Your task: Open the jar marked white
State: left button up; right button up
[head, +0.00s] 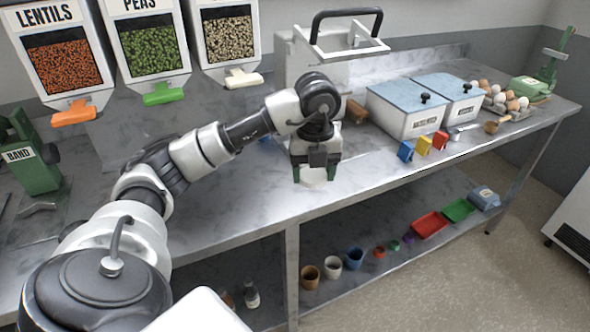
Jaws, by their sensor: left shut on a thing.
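My left gripper (314,172) points straight down over the front part of the steel counter (240,190). It is shut on a small white round thing (314,181), whose lower part shows between and below the fingers. The fingers and wrist hide most of it. I cannot tell whether it is the jar or only its lid, or whether it touches the counter. No marking can be read on it. My right gripper is not in view.
Two white boxes with blue lids (407,93) stand right of the gripper, with blue, yellow and red pieces (423,146) before them. Eggs (500,100) lie farther right. Hoppers (61,60) hang at the left. Cups (332,267) and trays (430,224) fill the lower shelf.

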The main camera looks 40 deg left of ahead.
pick_arm(q)
jog(key=w+a+f, duration=0.3)
jog(key=w+a+f+p, duration=0.1)
jog(key=w+a+f, duration=0.2)
jog(key=a, duration=0.1)
jog(key=shift+w+a, duration=0.1)
jog(key=shift+w, duration=0.15)
notch_tip(320, 180, down, 3)
jog(key=shift+p, duration=0.45)
jog(key=shift+f, duration=0.5)
jog(key=shift+f, duration=0.15)
jog(key=o, duration=1)
